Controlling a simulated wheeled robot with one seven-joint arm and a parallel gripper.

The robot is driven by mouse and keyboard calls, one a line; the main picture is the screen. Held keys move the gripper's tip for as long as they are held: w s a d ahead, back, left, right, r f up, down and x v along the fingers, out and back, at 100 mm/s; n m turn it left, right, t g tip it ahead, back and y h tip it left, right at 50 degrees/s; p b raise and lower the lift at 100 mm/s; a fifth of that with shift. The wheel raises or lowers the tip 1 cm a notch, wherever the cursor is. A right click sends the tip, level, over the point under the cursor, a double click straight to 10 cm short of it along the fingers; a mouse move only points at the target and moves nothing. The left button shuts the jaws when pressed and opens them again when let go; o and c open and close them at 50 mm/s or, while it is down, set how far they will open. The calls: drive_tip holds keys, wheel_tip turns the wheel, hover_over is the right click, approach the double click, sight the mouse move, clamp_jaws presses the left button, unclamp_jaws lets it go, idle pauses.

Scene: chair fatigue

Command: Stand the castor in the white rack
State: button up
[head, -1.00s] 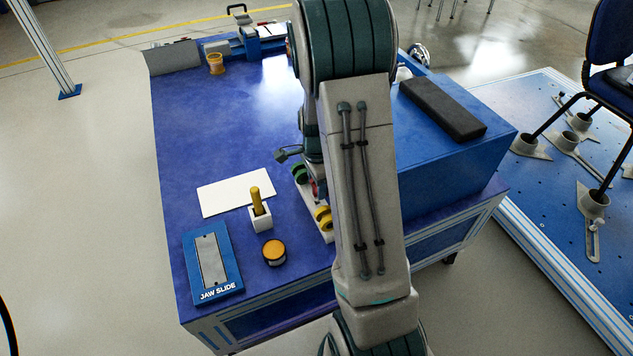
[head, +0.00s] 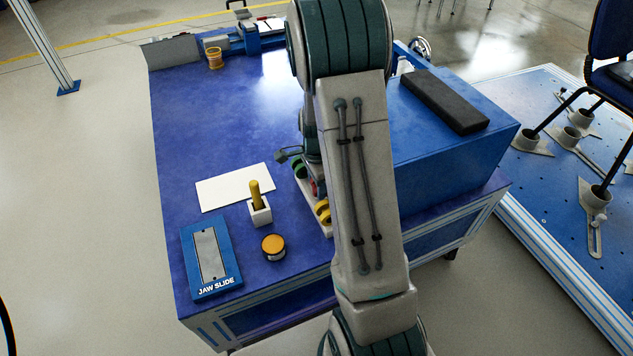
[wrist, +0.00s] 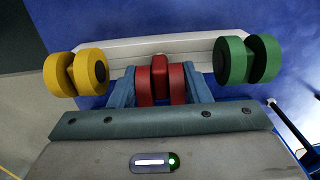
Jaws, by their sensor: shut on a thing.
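The red castor (wrist: 160,82) is between the fingers of my gripper (wrist: 160,88) in the wrist view, and the blue fingers are shut on it. It is at the middle of the white rack (wrist: 205,44), between a yellow castor (wrist: 75,74) on the left and a green castor (wrist: 247,60) on the right. I cannot tell whether the red castor is seated in the rack or just in front of it. In the head view the green castor (head: 299,170), a little red and the yellow castor (head: 323,210) show beside my arm, which hides most of my gripper.
On the blue bench are a white sheet (head: 234,187), a white holder (head: 260,217) with a yellow handle, an orange-lidded jar (head: 273,246) and the jaw slide board (head: 211,258). A blue box (head: 450,150) with a black pad stands right of my arm. The bench's far middle is clear.

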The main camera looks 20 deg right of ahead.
drive_tip(key=o, duration=1)
wheel_tip(320, 180, up, 14)
drive_tip(key=p, duration=0.4)
drive_tip(key=shift+f, duration=0.15)
drive_tip(key=s+a+r+n+t+p, duration=0.1)
drive_tip(key=s+a+r+n+p, duration=0.2)
drive_tip(key=s+r+n+p, duration=0.3)
drive_tip(key=s+a+r+n+t+p, duration=0.1)
drive_tip(key=s+a+r+n+p, duration=0.2)
drive_tip(key=r, duration=1.3)
drive_tip(key=s+a+r+n+p, duration=0.3)
drive_tip(key=s+r+n+p, duration=0.5)
drive_tip(key=r+p, duration=0.3)
drive_tip(key=shift+s+a+r+n+t+p, duration=0.1)
drive_tip(key=shift+s+a+n+t+p, duration=0.1)
drive_tip(key=shift+s+p, duration=0.4)
drive_tip(key=shift+s+a+r+n+t+p, duration=0.1)
drive_tip(key=shift+s+a+n+t+p, duration=0.1)
drive_tip(key=shift+p, duration=0.65)
